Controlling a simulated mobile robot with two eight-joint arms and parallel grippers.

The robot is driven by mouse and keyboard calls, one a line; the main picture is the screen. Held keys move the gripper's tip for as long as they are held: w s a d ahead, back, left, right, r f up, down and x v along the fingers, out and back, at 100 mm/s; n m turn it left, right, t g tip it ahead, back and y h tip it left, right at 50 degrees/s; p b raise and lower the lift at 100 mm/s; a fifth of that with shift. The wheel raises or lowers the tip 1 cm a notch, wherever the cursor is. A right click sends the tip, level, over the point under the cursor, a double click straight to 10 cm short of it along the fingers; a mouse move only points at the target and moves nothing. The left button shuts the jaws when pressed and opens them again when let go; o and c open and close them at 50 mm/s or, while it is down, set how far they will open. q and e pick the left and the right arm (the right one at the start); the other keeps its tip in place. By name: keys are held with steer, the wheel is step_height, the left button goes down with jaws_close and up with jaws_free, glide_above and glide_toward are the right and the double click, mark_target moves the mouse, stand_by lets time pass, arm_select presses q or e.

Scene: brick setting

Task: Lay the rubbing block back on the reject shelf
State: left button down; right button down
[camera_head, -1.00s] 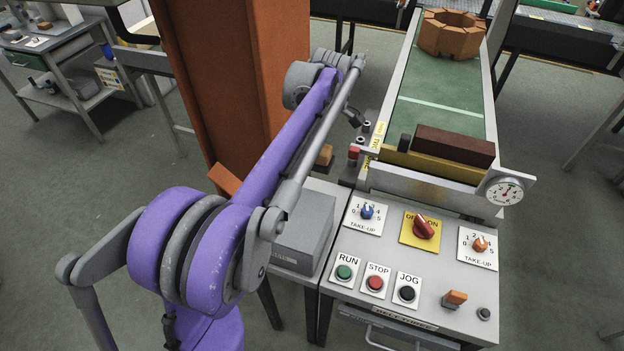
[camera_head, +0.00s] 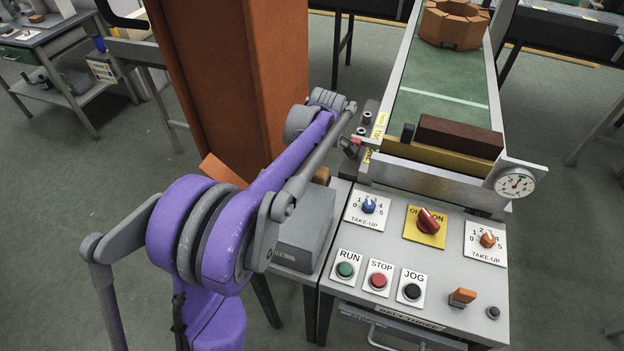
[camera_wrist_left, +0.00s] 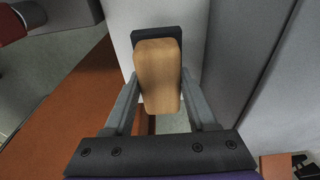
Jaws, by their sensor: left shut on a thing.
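The rubbing block, a wooden body with a dark pad, is between the fingers of my left gripper (camera_wrist_left: 160,85) in the left wrist view (camera_wrist_left: 158,75). The gripper is shut on it. In the head view part of its wood (camera_head: 322,175) shows behind my left forearm, above a grey side stand; the gripper itself is hidden there. A pale grey surface (camera_wrist_left: 122,32) lies beyond the block in the wrist view; I cannot tell whether it touches. I cannot tell for sure which surface is the reject shelf. My right gripper is not in view.
A control console (camera_head: 385,312) with knobs and buttons stands right of the stand. A grey box (camera_head: 305,232) sits on the stand. A green belt (camera_head: 440,85) bears a dark brick (camera_head: 460,137) and a ring of bricks (camera_head: 453,27). A tall rust-coloured post (camera_head: 235,80) stands behind my arm.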

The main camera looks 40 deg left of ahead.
mark_target(318, 170)
arm_select(q)
steer(key=shift+w+f, duration=0.1)
steer(key=shift+f, duration=1.55)
steer(key=shift+f, duration=0.2)
steer(key=shift+c, duration=1)
jaws_free()
steer(key=shift+r, duration=0.2)
steer(key=r, duration=0.4)
steer(key=d+r, duration=0.1)
steer(key=r, duration=0.7)
steer(key=shift+w+d+p, duration=0.25)
steer(key=shift+d+p, duration=0.05)
steer(key=shift+p, duration=0.1)
